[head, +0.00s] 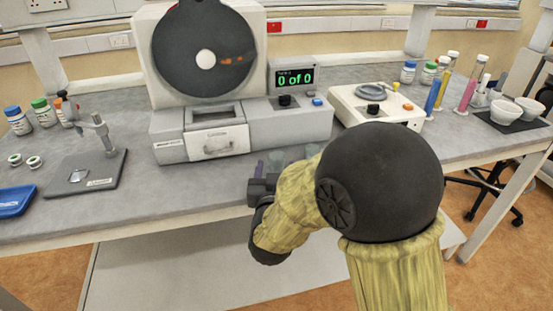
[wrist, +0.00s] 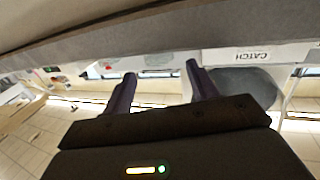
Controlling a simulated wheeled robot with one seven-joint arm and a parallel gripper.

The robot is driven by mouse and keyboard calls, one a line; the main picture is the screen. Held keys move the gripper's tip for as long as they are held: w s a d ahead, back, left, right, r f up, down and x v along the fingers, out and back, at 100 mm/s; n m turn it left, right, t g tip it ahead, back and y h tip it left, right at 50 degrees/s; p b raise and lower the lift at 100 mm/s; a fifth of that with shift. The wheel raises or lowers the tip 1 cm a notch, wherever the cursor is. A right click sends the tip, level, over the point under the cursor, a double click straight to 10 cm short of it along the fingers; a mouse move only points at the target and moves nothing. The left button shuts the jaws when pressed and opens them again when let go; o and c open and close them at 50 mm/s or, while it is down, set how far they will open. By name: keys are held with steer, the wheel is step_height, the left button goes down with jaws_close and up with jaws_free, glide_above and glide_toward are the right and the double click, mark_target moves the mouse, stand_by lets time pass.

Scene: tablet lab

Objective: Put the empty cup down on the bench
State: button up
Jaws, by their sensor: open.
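My gripper (head: 268,168) is at the front edge of the bench (head: 222,183), before the grey machine; my arm hides part of this spot. In the wrist view its two purple fingers (wrist: 160,78) are spread apart, with nothing clearly held between them. Pale, see-through shapes (head: 291,157) show just beyond the fingers in the head view; I cannot tell whether one is the empty cup. In the wrist view a label reading CATCH (wrist: 258,55) shows upside down above a dark grey oval (wrist: 240,86), right of the fingers.
The grey machine (head: 240,128) has a big dark disc and a display reading "0 of 0". A stand (head: 95,165), bottles and a blue tray (head: 14,200) are at left. A white device (head: 375,108), cylinders and white bowls (head: 506,112) are at right. Bench between stand and machine is clear.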

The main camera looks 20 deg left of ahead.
steer(key=v, duration=0.6)
stand_by(0.5)
